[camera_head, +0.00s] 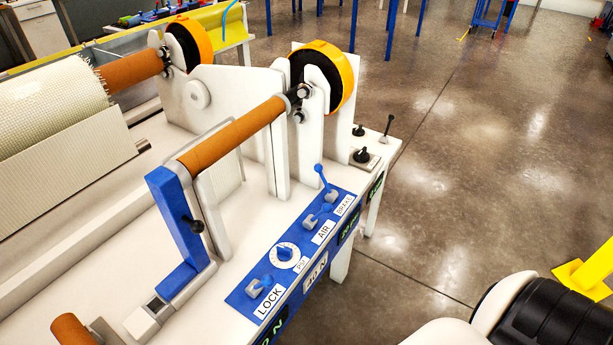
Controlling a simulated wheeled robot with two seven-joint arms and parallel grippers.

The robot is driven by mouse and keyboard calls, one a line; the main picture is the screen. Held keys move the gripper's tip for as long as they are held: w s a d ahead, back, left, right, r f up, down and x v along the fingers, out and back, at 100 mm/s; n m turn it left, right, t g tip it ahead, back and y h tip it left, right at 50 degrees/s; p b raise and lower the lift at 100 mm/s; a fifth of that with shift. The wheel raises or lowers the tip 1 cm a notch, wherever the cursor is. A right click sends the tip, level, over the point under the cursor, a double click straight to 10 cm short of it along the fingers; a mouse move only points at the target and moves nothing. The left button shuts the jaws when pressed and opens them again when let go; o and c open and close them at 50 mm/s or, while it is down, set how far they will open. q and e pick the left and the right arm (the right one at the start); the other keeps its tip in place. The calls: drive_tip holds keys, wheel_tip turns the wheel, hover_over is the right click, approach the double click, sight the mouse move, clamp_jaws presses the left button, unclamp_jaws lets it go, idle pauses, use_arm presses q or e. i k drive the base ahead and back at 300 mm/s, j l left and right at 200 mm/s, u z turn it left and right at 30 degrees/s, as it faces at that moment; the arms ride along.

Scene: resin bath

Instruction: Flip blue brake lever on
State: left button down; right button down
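The blue brake lever (324,180) stands on the blue control panel (268,272) at its far end, beside the BRAKE label (346,205). Its arm points up, with a slight tilt to the left, and its round knob is at the top. The blue AIR lever (316,215) is just nearer, lying low beside the AIR label (324,233). A blue dial (285,252) and a LOCK lever (255,289) are further down the panel. Neither of my grippers is in view. A white and black arm part of mine shows at the lower right, apart from the panel.
A brown roller (232,136) runs above the white machine bed, with an orange-rimmed black wheel (343,76) at its far end. A blue bracket (178,228) stands left of the panel. Black knobs (362,155) stand beyond it.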

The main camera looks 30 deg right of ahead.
sight(318, 167)
drive_tip(key=i+z, duration=0.1)
drive_tip(key=z, duration=1.5)
